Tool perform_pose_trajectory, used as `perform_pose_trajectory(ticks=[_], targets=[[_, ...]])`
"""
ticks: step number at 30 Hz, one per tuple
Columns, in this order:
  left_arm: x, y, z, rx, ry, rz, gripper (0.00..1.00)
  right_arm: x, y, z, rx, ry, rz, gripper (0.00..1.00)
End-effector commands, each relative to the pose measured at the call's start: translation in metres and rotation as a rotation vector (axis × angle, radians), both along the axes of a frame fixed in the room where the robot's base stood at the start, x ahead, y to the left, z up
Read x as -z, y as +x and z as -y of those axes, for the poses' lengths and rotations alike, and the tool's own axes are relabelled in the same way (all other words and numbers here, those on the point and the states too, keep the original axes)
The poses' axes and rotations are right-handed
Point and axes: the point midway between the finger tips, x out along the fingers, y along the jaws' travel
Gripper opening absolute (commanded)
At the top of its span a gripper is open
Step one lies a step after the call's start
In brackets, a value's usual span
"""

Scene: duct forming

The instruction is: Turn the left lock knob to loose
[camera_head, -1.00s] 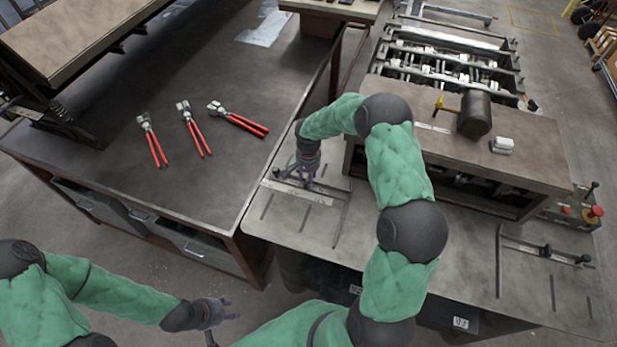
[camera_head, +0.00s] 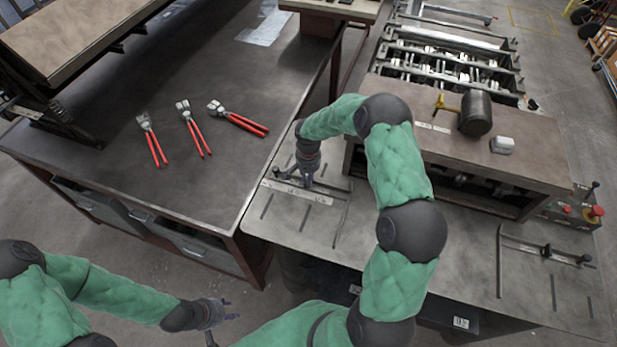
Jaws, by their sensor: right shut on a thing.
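The left guide bar (camera_head: 303,192) with its lock lies on the left end of the machine's metal table. My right gripper (camera_head: 307,181) points down at this bar and is shut on the left lock knob, which its fingers mostly hide. A small dark handle end shows beside it on the left. My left gripper (camera_head: 222,312) hangs low at the bottom left, in front of the workbench and far from the knob. It holds nothing that I can see, and its fingers look apart.
The workbench (camera_head: 150,192) at left carries several red-handled pliers (camera_head: 193,128). A second guide with lock (camera_head: 546,251) and a red button (camera_head: 596,211) are at right.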

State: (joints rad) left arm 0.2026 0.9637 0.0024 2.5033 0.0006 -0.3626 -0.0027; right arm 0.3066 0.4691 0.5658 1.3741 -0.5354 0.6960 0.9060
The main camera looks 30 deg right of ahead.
Motion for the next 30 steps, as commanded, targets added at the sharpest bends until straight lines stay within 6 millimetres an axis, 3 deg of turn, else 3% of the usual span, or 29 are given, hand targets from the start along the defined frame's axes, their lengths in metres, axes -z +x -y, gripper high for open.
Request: perform_pose_trajectory(ticks=[30], targets=[[0.025,0.000,0.000,0.000,0.000,0.000,0.40,0.000,0.005,-0.002,-0.894,0.000,0.001,0.00]])
